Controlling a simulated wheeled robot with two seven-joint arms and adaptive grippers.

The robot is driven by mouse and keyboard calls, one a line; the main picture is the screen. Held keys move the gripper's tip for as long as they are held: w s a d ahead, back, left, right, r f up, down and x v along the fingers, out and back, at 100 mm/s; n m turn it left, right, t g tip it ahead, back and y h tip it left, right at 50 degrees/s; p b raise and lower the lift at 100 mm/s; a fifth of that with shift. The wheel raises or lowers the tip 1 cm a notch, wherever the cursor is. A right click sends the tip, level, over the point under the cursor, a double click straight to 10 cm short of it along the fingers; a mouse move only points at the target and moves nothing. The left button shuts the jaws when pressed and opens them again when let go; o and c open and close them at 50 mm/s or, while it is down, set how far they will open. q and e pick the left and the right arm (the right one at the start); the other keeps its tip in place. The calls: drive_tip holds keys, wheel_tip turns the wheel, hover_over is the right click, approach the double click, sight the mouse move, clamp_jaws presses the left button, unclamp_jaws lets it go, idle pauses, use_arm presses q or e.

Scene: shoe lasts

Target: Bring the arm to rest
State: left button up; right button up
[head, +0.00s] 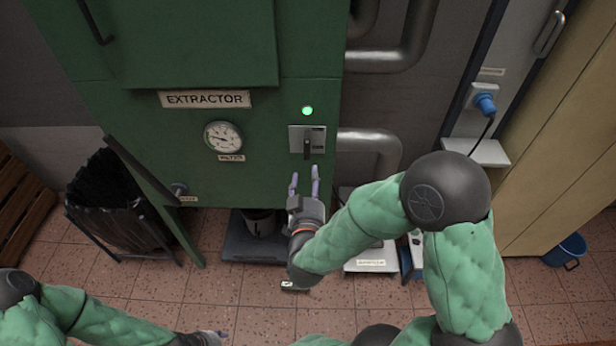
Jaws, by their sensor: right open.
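My right arm, in a green padded sleeve, is raised and bent in the head view. Its gripper (304,183) is open and empty, with two pale fingers pointing up at the front of the green extractor cabinet (262,170). The fingertips appear a little below the switch plate with a dark lever (307,141); I cannot tell the exact gap in depth. My left arm lies low at the bottom left. Its gripper (212,338) shows only partly at the bottom edge, and its fingers cannot be made out.
A green lamp (307,111) is lit above the switch, and a round gauge (223,137) is at its left. A black bag on a frame (108,205) stands at left. A blue bucket (566,250) stands at right.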

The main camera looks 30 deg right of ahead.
drive_tip(key=shift+f, duration=0.1)
idle(0.3)
drive_tip(key=a+f+n+g+y, duration=0.1)
drive_tip(key=a+f+g+y, duration=0.3)
drive_tip(key=f, duration=0.7)
drive_tip(key=a+f+n+g+y, duration=0.2)
drive_tip(key=a+f+y, duration=0.3)
drive_tip(key=f, duration=0.5)
drive_tip(key=s+a+f+g+y, duration=0.2)
drive_tip(key=s+a+f+g, duration=0.2)
drive_tip(key=s+f, duration=0.3)
drive_tip(key=s+a+f+g+y, duration=0.2)
drive_tip(key=s+a+f+g, duration=0.2)
drive_tip(key=s+f, duration=0.4)
drive_tip(key=shift+a+f+n+g, duration=0.2)
drive_tip(key=shift+n+g, duration=0.1)
drive_tip(key=shift+g, duration=0.2)
drive_tip(key=shift+s, duration=0.1)
